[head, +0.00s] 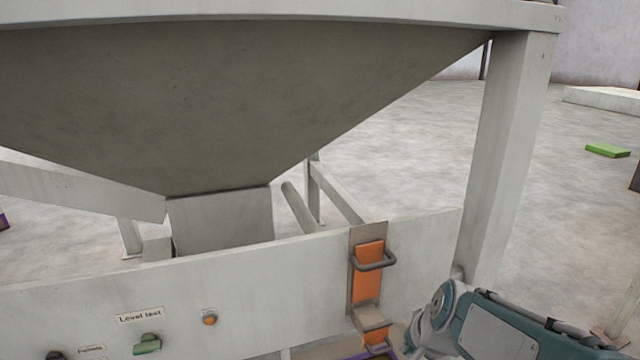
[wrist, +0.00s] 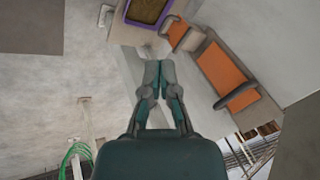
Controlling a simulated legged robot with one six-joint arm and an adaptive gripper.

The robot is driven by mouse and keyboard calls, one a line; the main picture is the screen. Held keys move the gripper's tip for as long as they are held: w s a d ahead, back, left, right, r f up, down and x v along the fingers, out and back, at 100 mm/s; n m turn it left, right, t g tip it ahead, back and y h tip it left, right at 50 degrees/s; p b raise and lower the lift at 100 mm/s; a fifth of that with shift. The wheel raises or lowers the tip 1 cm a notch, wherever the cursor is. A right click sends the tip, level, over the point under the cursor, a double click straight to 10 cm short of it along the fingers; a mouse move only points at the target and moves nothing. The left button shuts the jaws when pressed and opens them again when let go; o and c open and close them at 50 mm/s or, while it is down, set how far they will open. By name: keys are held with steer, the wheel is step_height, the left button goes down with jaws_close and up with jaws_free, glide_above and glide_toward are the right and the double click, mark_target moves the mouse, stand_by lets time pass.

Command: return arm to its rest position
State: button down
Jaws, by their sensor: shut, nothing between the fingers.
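My gripper (wrist: 159,75) shows in the middle of the wrist view, with its two fingers together and nothing between them.
A grey hopper (head: 230,90) hangs above the front panel (head: 270,300). The panel bears a green knob (head: 147,344), an orange button (head: 210,319) and an orange slide plate (head: 368,272) with a handle. A frame post (head: 505,150) stands close to my arm. Floor at right is mostly free.

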steer(key=s+r+n, duration=0.3)
steer(key=s+n, duration=0.1)
steer(key=s, duration=0.3)
steer(key=s+r+n+h, duration=0.1)
steer(key=s+r+n, duration=0.2)
steer(key=s, duration=0.4)
steer(key=shift+s+a+n+h, duration=0.15)
steer(key=shift+a+n+h, duration=0.2)
steer(key=shift+n, duration=0.15)
steer(key=shift+a, duration=0.2)
